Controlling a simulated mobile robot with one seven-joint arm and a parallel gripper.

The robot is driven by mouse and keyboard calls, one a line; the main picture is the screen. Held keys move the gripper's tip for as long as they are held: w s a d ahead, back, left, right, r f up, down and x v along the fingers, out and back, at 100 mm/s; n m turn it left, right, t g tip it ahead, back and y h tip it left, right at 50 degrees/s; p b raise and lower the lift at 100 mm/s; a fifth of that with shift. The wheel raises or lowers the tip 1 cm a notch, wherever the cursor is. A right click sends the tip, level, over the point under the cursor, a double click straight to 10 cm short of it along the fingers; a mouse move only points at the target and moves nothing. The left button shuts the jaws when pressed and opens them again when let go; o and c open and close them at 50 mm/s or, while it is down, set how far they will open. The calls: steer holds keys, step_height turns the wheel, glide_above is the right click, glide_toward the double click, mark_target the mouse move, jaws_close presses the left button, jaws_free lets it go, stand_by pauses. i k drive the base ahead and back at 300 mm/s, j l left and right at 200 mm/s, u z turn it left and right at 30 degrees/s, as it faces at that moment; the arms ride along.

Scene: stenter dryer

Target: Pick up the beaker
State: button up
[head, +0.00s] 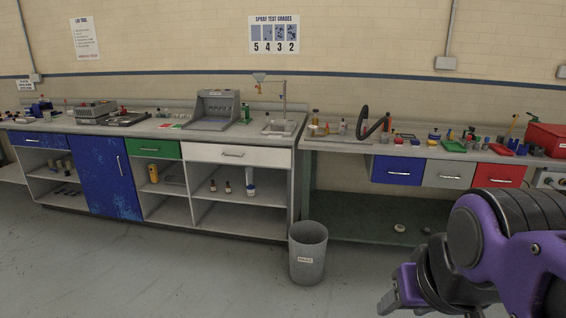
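I cannot pick out the beaker for certain. Many small containers stand on the left counter (225,148) and the right bench (345,147), too small to identify. A pale, clear-looking vessel (343,127) stands on the bench near a curved black hose, but I cannot tell whether it is a beaker. My purple and black gripper (392,298) is at the lower right, low in front of the bench and well apart from the counter items. I cannot see its opening clearly.
A grey bin (307,255) stands on the floor between the counter and the bench. A sink (280,127) is at the counter's right end. A red toolbox (545,140) is on the bench at far right. The floor in front is clear.

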mark_target(47, 116)
steer(key=i+j+u, duration=0.25)
steer(key=u, duration=0.2)
steer(key=i+j+u, duration=0.3)
steer(key=u, duration=0.15)
steer(key=i+j+u, duration=0.15)
steer(key=i+u, duration=0.15)
steer(key=i, duration=0.2)
steer(key=i+j+u, duration=0.1)
steer(key=i+u, duration=0.2)
steer(key=i, duration=2.6)
steer(key=i+u, duration=0.15)
steer(key=i, duration=0.7)
steer(key=i+l+u, duration=0.1)
steer(key=i, duration=0.75)
steer(key=i+j, duration=0.25)
steer(key=i, duration=0.2)
